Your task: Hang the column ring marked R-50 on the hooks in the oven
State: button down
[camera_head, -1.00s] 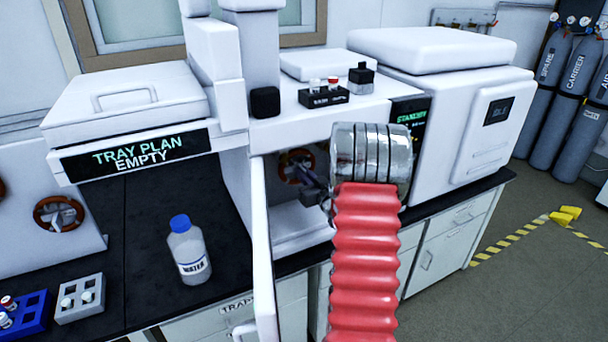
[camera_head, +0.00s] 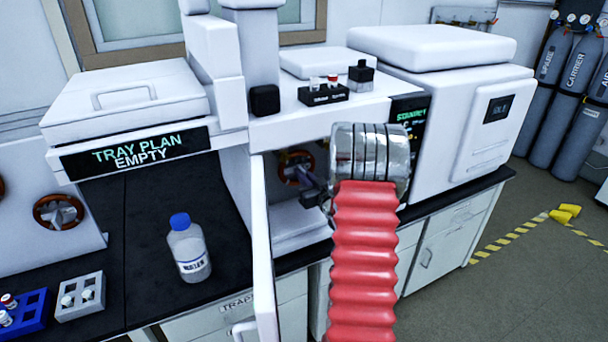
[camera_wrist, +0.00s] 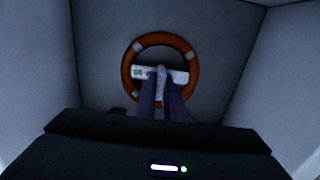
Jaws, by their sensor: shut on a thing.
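My gripper (camera_wrist: 161,80) is inside the white oven (camera_head: 292,230) and is shut on the white tag of an orange column ring (camera_wrist: 127,75). The ring faces the oven's back wall, with pale bands on its coil. The tag's lettering is partly covered and too blurred to read, so I cannot confirm R-50. In the head view the ring (camera_head: 283,168) shows through the open oven front, partly hidden by my arm. I cannot make out the hooks or whether the ring touches them.
The oven door (camera_head: 261,245) stands open on the left. A water bottle (camera_head: 188,250) stands on the black bench outside it. Another ring (camera_head: 41,213) is on the white panel at left. Vial racks (camera_head: 80,298) sit at the bench's front left. Oven walls enclose my gripper closely.

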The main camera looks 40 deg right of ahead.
dwell(0.3)
jog(key=c, duration=1.8)
grip_release()
jog(key=shift+o, duration=0.2)
jog(key=v, duration=1)
jog(key=shift+f, duration=0.2)
jog(key=v, duration=1.4)
jog(key=shift+f, duration=0.2)
jog(key=shift+s, duration=0.1)
